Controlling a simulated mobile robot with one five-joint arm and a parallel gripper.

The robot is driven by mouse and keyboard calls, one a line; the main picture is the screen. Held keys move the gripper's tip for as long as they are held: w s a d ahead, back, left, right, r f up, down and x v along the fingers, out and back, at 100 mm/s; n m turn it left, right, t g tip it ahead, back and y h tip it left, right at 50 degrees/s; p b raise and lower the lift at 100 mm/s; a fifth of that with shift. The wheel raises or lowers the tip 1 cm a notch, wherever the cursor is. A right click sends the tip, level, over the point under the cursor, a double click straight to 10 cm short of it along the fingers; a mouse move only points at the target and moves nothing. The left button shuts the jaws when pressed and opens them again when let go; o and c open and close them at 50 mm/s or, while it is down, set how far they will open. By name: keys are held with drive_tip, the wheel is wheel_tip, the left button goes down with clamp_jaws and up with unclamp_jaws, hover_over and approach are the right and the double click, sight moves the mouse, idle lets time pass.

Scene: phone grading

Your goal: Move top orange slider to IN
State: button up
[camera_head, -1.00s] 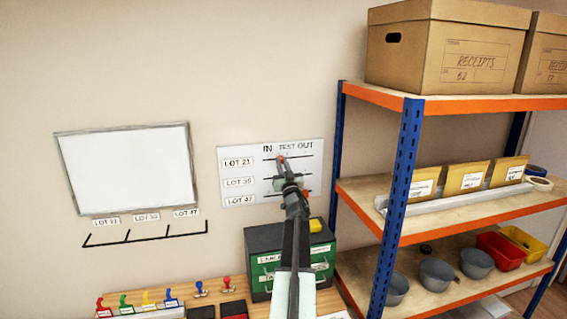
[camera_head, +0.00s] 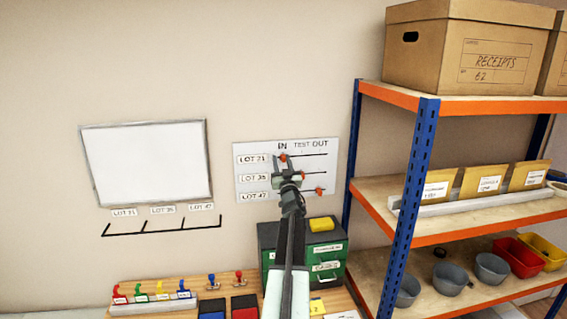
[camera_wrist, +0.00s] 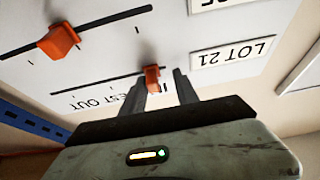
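The white board (camera_head: 244,189) on the wall has IN, TEST and OUT headings over slider tracks. The top orange slider (camera_head: 283,157), in the LOT 21 row, sits under the IN heading. In the wrist view, upside down, this slider (camera_wrist: 152,78) is between the two fingertips of my gripper (camera_wrist: 160,88), close to the left finger; contact is unclear. My gripper (camera_head: 286,168) is open at the board, with a gap on the slider's other side. The middle orange slider (camera_head: 302,176) is near TEST and the bottom slider (camera_head: 319,190) is near OUT.
A blue-orange shelf (camera_head: 418,150) stands to the right of the board. A green drawer cabinet (camera_head: 333,247) with a yellow block (camera_head: 321,224) is below. A whiteboard (camera_head: 147,163) hangs at left; wall between the boards is clear.

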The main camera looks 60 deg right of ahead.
drive_tip(key=shift+s+d, duration=0.1)
drive_tip(key=shift+s, duration=0.2)
drive_tip(key=shift+s+a+f, duration=0.15)
drive_tip(key=shift+a+f, duration=0.15)
drive_tip(key=shift+a, duration=0.1)
drive_tip(key=b+v, duration=0.3)
drive_tip(key=v, duration=0.4)
drive_tip(key=shift+d+r, duration=0.1)
